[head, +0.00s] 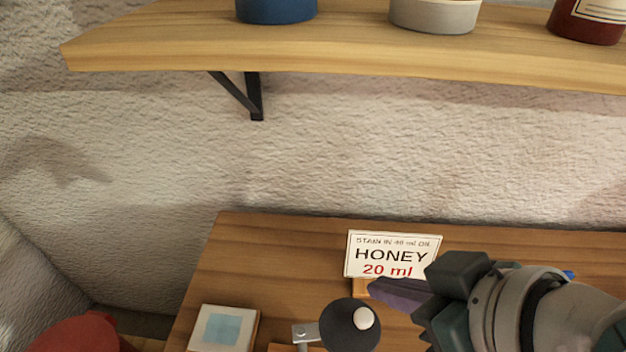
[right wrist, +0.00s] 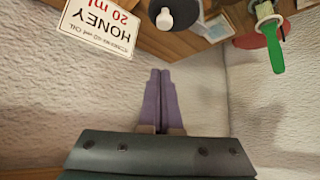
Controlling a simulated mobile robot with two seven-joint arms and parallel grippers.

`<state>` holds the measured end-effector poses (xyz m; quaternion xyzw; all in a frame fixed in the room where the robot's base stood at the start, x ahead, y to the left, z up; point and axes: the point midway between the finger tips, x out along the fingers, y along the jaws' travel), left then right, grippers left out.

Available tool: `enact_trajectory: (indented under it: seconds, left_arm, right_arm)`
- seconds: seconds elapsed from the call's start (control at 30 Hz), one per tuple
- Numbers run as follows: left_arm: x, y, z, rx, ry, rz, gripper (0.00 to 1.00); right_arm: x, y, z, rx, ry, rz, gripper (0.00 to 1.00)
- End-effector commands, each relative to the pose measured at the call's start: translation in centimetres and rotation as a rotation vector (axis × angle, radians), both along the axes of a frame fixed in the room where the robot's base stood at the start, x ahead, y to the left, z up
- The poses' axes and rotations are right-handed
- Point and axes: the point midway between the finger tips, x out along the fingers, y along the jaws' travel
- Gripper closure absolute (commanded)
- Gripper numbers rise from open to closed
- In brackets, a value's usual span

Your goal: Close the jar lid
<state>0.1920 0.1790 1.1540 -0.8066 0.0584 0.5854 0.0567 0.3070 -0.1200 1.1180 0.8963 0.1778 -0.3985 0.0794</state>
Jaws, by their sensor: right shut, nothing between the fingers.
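A dark round lid (head: 350,326) with a white knob (head: 364,318) shows at the bottom of the head view. A small metal bracket (head: 305,333) sits at its left side. The lid's knob also shows at the top of the right wrist view (right wrist: 165,18). The jar body is not clearly seen, and I cannot tell how far the lid stands open. My right gripper (head: 374,289) has its purple fingers shut and empty, apart from the lid and just above and right of it in the head view. The fingers also show together in the right wrist view (right wrist: 160,74). My left gripper is not in view.
A card reading HONEY 20 ml (head: 392,254) stands behind the lid, close to my right fingers. A box with a pale blue top (head: 222,327) is at left. A shelf (head: 330,52) with several containers hangs above. A green-handled thing (right wrist: 271,40) shows in the wrist view.

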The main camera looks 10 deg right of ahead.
Motion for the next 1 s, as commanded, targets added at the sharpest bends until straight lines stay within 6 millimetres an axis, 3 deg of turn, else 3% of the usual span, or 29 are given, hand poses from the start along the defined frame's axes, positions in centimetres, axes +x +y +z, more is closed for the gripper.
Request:
enact_trajectory:
  seconds: [0.27,0.7,0.8,1.0]
  left_arm:
    - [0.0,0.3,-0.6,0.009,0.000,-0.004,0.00]
    - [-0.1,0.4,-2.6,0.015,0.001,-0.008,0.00]
    - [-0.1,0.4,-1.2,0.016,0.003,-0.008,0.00]
    - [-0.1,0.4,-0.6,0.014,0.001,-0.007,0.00]
  right_arm:
    - [1.6,0.7,-2.0,0.003,-0.006,0.001,1.00]
    - [6.6,2.7,-8.1,0.003,-0.006,0.001,1.00]
    - [4.7,1.9,-7.8,0.000,-0.002,0.001,1.00]
    - [3.0,1.2,-8.2,0.001,-0.005,0.001,1.00]
